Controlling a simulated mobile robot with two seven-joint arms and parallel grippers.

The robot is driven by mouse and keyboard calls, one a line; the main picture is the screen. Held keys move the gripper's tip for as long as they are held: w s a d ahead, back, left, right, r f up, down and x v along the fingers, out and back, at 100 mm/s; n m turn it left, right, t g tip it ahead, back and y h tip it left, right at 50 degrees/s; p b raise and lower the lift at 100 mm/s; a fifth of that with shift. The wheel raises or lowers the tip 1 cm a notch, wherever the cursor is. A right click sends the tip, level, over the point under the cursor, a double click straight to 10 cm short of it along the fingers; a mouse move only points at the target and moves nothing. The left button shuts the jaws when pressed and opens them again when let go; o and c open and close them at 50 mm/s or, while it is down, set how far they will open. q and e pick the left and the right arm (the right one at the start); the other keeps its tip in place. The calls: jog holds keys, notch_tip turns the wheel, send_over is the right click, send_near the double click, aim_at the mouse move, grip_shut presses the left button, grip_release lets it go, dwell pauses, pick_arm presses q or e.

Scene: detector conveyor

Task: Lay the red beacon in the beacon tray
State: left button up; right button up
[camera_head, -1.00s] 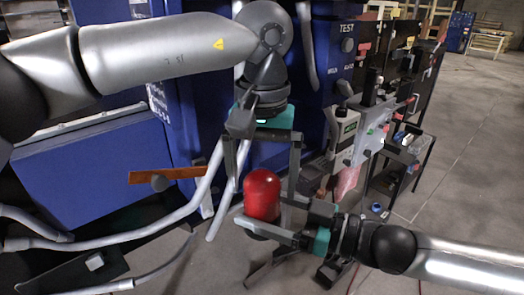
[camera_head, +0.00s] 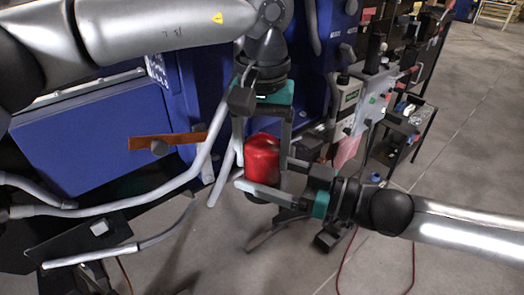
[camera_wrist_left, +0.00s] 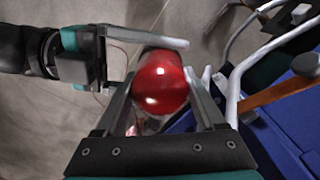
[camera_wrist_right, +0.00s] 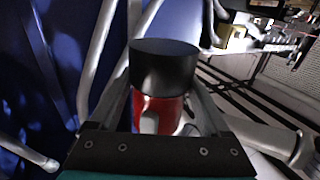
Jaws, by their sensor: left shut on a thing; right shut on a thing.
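The red beacon (camera_head: 262,157) is held in the air between both my grippers, red dome up and dark base down. My left gripper (camera_head: 262,150) comes from above, its fingers on both sides of the dome. In the left wrist view the dome (camera_wrist_left: 160,82) sits between its fingers. My right gripper (camera_head: 276,188) comes from the right and is shut around the lower part. The right wrist view shows the black base (camera_wrist_right: 163,67) and part of the red body (camera_wrist_right: 160,112) between its fingers. I cannot pick out the beacon tray.
A blue machine (camera_head: 85,130) with an orange bar (camera_head: 152,142) and grey pipes (camera_head: 130,208) fills the left. A dark shelf cart (camera_head: 408,130) holding small items stands at the right. Open concrete floor (camera_head: 455,150) lies beyond it.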

pick_arm(q)
jog(key=c, duration=0.6)
jog(key=shift+c, duration=0.5)
pick_arm(e)
jog(key=o, duration=1.4)
jog(key=shift+o, duration=0.2)
